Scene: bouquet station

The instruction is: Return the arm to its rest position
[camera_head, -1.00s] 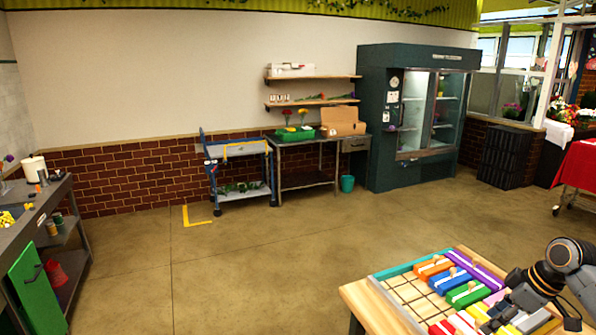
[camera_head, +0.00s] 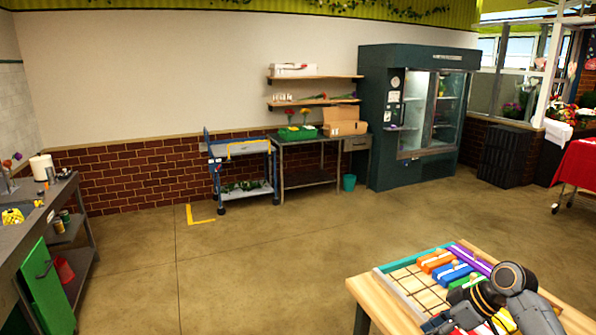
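My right arm comes in from the lower right over a wooden table (camera_head: 372,296). My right gripper (camera_head: 446,322) is low at the bottom edge of the picture, over the near part of a board of coloured blocks. It is dark and partly cut off, and its fingers cannot be made out. The nearer blocks are mostly hidden by my arm. My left gripper is not in view.
A counter with a green door (camera_head: 50,290) stands at the left. A blue cart (camera_head: 243,190), a steel table (camera_head: 310,180) and a glass-door cooler (camera_head: 415,110) stand along the back wall. A red-covered table (camera_head: 580,165) is at the far right. The middle floor is clear.

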